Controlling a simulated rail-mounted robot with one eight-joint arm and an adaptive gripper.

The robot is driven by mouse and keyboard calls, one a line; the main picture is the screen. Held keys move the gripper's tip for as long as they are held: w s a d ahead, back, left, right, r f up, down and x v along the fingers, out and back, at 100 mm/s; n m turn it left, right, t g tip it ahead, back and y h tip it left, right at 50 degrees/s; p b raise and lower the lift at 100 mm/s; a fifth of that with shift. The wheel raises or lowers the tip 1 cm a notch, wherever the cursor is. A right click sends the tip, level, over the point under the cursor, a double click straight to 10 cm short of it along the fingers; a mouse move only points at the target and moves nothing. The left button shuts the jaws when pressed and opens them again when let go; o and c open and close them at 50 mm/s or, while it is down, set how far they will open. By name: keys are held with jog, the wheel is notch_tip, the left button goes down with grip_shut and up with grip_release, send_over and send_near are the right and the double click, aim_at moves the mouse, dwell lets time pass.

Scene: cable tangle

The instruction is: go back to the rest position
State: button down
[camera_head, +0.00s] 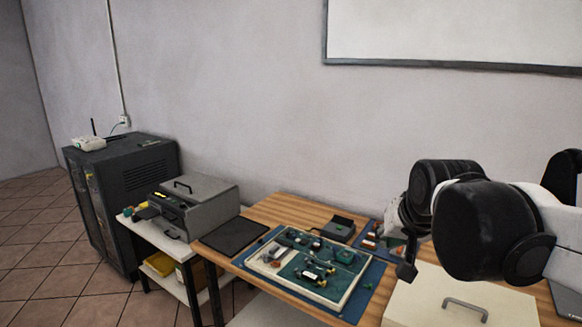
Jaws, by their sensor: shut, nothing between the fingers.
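My gripper (407,268) is at the right of the head view, partly hidden behind the large black joint of my arm. Its dark lower end shows above the wooden table (262,212), just right of a shallow tray with a white rim (347,297). It is shut, with nothing seen in it. The tray lies on a blue mat (379,273) and holds green boards and several small parts. No loose cable can be made out clearly.
A pale box with a grey handle (465,308) stands at the table's front right, below my arm. A black pad (234,236) lies at the table's left end. A grey case (206,205) sits on a white cart, beside a dark cabinet (135,180).

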jog(key=s+f+n, duration=0.1)
jog(key=s+f, duration=0.3)
jog(key=s, duration=0.4)
jog(key=s+f+n, duration=0.1)
jog(key=s+f, duration=0.3)
jog(key=s, duration=0.4)
jog(key=shift+s+g, duration=0.2)
jog(key=shift+g, duration=0.1)
jog(key=shift+d, duration=0.15)
